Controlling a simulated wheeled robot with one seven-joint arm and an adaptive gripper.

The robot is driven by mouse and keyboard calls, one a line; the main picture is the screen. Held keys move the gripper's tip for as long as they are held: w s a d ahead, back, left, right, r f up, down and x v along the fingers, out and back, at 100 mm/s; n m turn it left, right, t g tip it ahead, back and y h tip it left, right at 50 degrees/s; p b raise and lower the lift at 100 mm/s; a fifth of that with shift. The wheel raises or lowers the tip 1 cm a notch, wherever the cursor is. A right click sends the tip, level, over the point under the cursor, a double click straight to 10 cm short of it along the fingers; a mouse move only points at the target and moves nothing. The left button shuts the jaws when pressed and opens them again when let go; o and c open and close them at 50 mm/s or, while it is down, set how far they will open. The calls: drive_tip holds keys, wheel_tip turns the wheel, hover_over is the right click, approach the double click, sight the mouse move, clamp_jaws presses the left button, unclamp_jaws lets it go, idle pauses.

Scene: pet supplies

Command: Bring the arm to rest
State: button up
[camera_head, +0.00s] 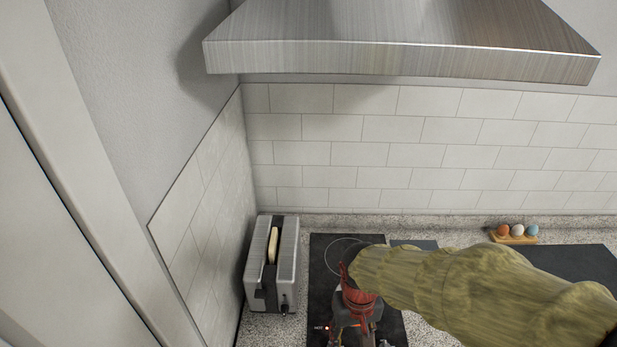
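My arm (455,285), in an olive-yellow cover, reaches in from the lower right over the counter. My gripper (355,335), dark with red parts, hangs at its left end above the black cooktop. It points down, and its fingertips run to the bottom edge of the picture. I cannot tell whether it is open or shut, and no held thing shows. The task names no object.
A metal toaster (287,262) with a bread slice (273,246) stands left of my gripper by the wall. The black cooktop (322,265) lies beneath. An egg holder (514,238) with three eggs stands at the back right. A steel range hood (400,58) hangs above.

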drive_tip(key=s+d+r+m+t+b, duration=0.1)
drive_tip(key=s+d+r+t+b, duration=0.5)
drive_tip(key=r, duration=0.5)
drive_tip(key=d+b, duration=0.2)
drive_tip(key=d, duration=0.1)
